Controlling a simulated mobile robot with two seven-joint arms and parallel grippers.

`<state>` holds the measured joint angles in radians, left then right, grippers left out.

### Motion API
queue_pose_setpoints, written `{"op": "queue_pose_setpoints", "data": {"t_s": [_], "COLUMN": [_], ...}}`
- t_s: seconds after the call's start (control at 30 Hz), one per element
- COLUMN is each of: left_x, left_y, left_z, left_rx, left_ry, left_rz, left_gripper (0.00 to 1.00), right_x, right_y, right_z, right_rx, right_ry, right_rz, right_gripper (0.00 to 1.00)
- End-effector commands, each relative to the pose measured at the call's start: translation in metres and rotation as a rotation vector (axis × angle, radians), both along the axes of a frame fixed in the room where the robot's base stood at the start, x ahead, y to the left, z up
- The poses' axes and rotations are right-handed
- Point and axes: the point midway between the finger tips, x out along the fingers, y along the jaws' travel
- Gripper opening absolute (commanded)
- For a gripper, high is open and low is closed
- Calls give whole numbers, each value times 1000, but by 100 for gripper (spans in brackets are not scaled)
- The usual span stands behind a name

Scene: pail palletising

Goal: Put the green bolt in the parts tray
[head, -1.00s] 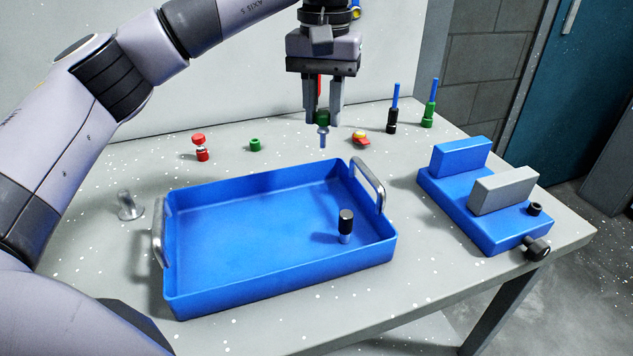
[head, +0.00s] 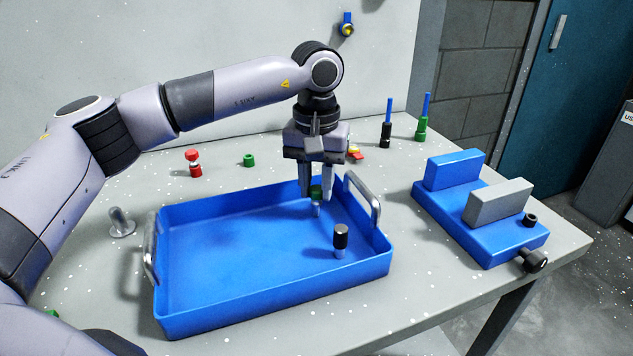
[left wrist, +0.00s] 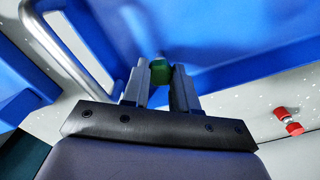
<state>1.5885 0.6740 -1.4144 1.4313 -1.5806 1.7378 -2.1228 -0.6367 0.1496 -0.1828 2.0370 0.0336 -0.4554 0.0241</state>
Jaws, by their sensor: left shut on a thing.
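My left gripper (head: 317,194) is shut on the green bolt (head: 316,192), with the green head between the fingertips and the grey shank pointing down. In the head view it hangs over the right back part of the blue parts tray (head: 165,270), inside the outline of the rim. I cannot tell exactly how far the bolt is above the floor. The left wrist view shows the green head (left wrist: 159,71) between the fingers. My right gripper is not in view.
Black (head: 386,130) and green (head: 422,128) tools with blue shafts stand at the back right. A blue vise (head: 480,225) sits right of the tray. The tray's left and middle floor is clear.

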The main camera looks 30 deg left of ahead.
Motion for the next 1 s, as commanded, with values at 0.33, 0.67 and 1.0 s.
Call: {"op": "queue_pose_setpoints", "data": {"t_s": [0.33, 0.67, 1.0], "left_x": [0, 1, 1], "left_y": [0, 0, -1], "left_z": [-2, 13, 85], "left_rx": [0, 0, -1], "left_ry": [0, -3, -4], "left_rz": [0, 1, 0], "left_gripper": [53, 53, 53], "right_x": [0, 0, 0], "right_y": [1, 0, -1], "right_z": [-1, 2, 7], "right_rx": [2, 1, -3], "right_ry": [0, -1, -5], "right_rz": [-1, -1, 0], "right_gripper": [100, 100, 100]}}
